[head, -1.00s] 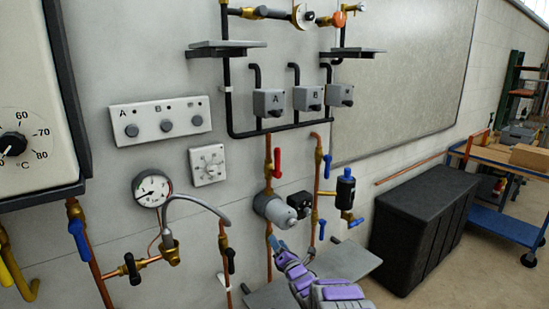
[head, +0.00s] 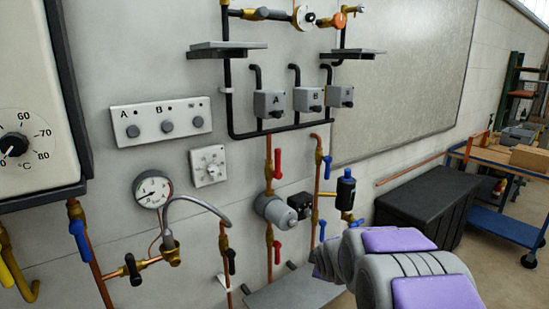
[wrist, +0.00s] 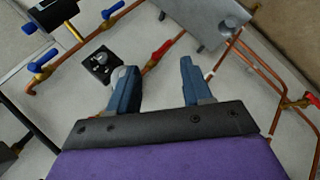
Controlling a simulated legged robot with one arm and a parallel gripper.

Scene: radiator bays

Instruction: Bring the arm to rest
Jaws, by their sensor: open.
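My arm (head: 400,262) reaches into the lower right of the head view, grey with purple panels, and its near links hide the gripper there. In the wrist view my gripper (wrist: 157,80) shows two blue-grey fingers standing apart with nothing between them. Beyond the fingers are copper pipes and a red valve handle (wrist: 163,47). A small black square fitting (wrist: 101,64) lies just left of the left finger in that view. I cannot tell how far the fingertips are from the pipes.
The wall carries a pump-like grey cylinder (head: 274,209), a pressure gauge (head: 153,189), a switch plate (head: 160,121) and several valves. A grey shelf (head: 290,291) juts out low near my arm. A black chest (head: 420,205) and a blue trolley (head: 508,205) stand right, with floor between.

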